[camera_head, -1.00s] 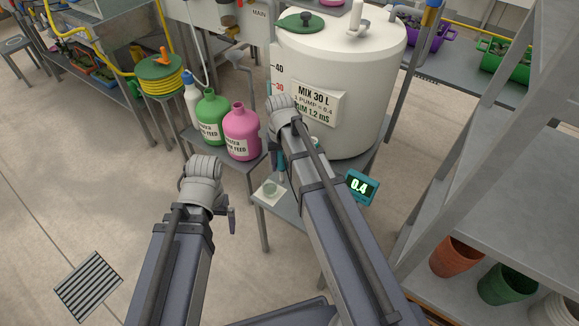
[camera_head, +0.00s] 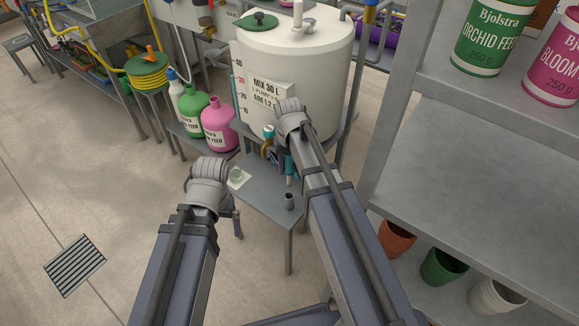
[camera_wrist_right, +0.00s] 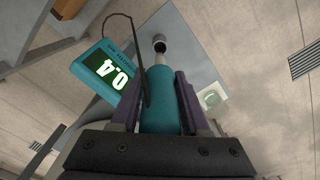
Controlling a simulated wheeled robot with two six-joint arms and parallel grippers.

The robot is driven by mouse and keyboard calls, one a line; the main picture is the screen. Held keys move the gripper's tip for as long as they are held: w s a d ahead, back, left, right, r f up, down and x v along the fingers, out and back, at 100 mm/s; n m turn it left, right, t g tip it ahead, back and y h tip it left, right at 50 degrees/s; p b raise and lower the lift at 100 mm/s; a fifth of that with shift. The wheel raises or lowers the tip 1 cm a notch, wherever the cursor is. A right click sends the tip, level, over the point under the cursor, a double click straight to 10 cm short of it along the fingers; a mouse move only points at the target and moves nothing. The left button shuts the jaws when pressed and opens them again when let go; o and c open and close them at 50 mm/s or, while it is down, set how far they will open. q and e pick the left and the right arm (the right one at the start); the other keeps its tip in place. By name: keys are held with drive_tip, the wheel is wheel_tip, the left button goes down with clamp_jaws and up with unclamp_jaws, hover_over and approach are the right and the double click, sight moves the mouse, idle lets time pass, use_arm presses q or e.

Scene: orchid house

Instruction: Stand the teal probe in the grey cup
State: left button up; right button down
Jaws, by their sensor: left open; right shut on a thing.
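The teal probe (camera_wrist_right: 158,105) is between the dark fingers of my right gripper (camera_wrist_right: 160,100), which is shut on it in the right wrist view. In the head view a teal part of the probe (camera_head: 289,172) shows below my right gripper (camera_head: 287,160), partly hidden by the arm. The grey cup (camera_head: 289,202) stands upright on the small grey table, below and apart from the probe. In the wrist view the cup (camera_wrist_right: 160,43) shows its dark opening just beyond the probe's far end. My left gripper (camera_head: 238,225) is open and empty, left of the table.
A teal meter (camera_wrist_right: 105,70) reading 0.4 hangs by the probe on a dark cable. A small beaker (camera_head: 237,175) stands on a white pad left of the cup. The white tank (camera_head: 300,75) and feed bottles (camera_head: 218,125) stand behind; a grey shelf (camera_head: 480,170) rises at right.

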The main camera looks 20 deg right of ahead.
sight(289, 186)
drive_tip(key=shift+f+b, duration=2.05)
drive_tip(key=shift+f, duration=0.05)
drive_tip(key=shift+f+b, duration=0.35)
drive_tip(key=shift+f, duration=0.25)
drive_tip(key=shift+b, duration=0.3)
drive_tip(key=shift+f+b, duration=1.45)
drive_tip(key=shift+f, duration=0.1)
drive_tip(key=shift+f, duration=0.15)
drive_tip(key=shift+f+b, duration=1.6)
drive_tip(key=shift+b, duration=0.2)
